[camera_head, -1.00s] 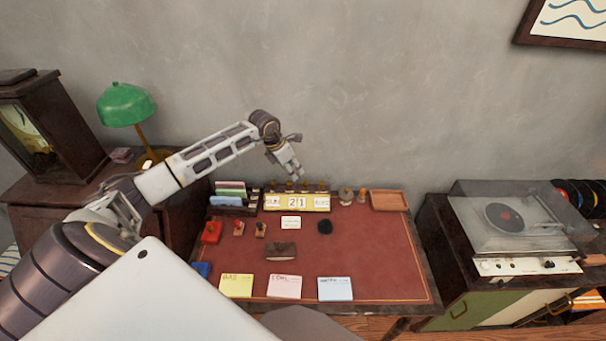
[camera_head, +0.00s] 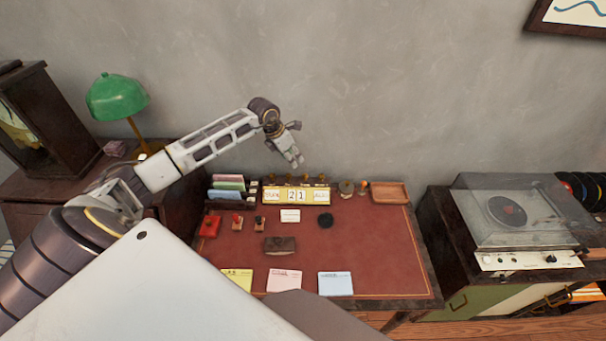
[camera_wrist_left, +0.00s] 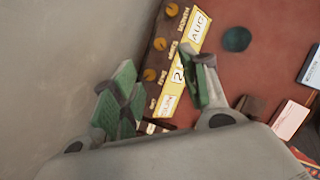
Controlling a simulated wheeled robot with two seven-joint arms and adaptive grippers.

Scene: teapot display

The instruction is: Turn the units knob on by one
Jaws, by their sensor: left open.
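The yellow calendar (camera_head: 297,196) stands at the back of the red-topped desk. It shows 21 in the head view and AUG in the left wrist view (camera_wrist_left: 195,32). Brass knobs line its dark top. In the left wrist view the units knob (camera_wrist_left: 160,43) sits between the month knob (camera_wrist_left: 172,9) and the tens knob (camera_wrist_left: 150,75); the day knob is hidden behind a finger. My left gripper (camera_head: 297,161) is open and empty above and behind the calendar, apart from the knobs. Its green-padded fingers (camera_wrist_left: 158,62) spread over the calendar in the wrist view. My right gripper is not visible.
A card rack (camera_head: 229,188) stands left of the calendar. A round twine-like item (camera_head: 346,188) and a wooden tray (camera_head: 390,192) stand to its right. A dark round object (camera_head: 325,220) and a brown block (camera_head: 279,244) lie in front. The grey wall is close behind.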

